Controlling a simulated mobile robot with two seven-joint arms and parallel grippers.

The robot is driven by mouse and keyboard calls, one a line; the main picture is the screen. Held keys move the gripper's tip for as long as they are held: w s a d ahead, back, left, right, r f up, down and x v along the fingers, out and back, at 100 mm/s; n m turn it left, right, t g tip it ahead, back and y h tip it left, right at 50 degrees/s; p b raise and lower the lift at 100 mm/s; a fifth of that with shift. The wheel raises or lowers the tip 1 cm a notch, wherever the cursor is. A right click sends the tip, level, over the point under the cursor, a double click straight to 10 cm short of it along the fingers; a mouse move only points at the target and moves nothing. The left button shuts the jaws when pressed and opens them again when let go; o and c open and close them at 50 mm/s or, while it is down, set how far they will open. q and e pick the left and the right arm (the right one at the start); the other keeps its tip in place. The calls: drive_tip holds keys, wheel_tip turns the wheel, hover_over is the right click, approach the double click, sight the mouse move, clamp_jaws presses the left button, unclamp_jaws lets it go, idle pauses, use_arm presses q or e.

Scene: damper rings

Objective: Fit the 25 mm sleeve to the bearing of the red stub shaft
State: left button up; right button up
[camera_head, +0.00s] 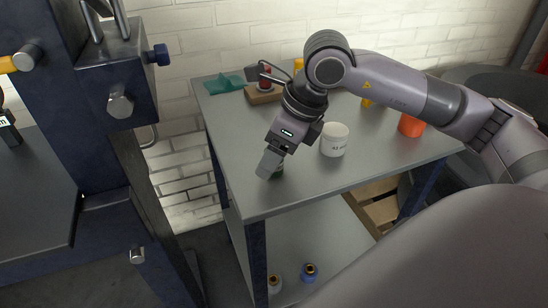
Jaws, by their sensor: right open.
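My right gripper (270,163) points down over the front left part of the grey table (330,190) and is open. No sleeve marked 25 mm is readable. My left gripper is not in view.
A green tray-like piece (223,84) lies at the back left. A dark blue frame (112,85) rises at left.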

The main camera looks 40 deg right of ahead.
drive_tip(key=shift+c, duration=0.3)
drive_tip(key=c, duration=1)
clamp_jaws()
drive_tip(key=shift+r, duration=0.1)
